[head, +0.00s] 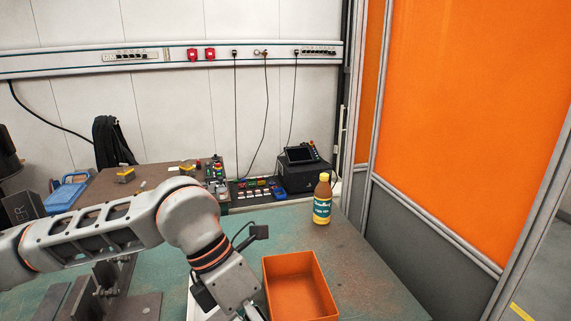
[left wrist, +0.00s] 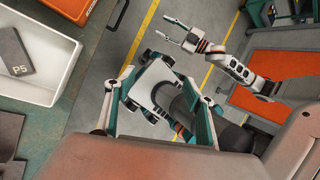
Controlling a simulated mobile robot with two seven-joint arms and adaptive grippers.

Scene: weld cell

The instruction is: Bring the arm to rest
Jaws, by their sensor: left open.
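My left arm reaches across the head view from the left and bends down over the green table (head: 350,268). My left gripper (left wrist: 154,75) is open in the left wrist view, with nothing between its fingers. In the head view its end is at the bottom edge, beside the orange bin (head: 318,292), and its fingertips are cut off. My right gripper (left wrist: 180,32) shows at the top of the left wrist view, its two fingers spread and empty over the floor.
A brown bottle (head: 322,200) with a yellow cap stands behind the orange bin. A white bin (left wrist: 64,60) holds a dark plate marked P5 (left wrist: 14,52). A black machine (head: 303,176) stands at the back. Orange panels (head: 478,120) border the right side.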

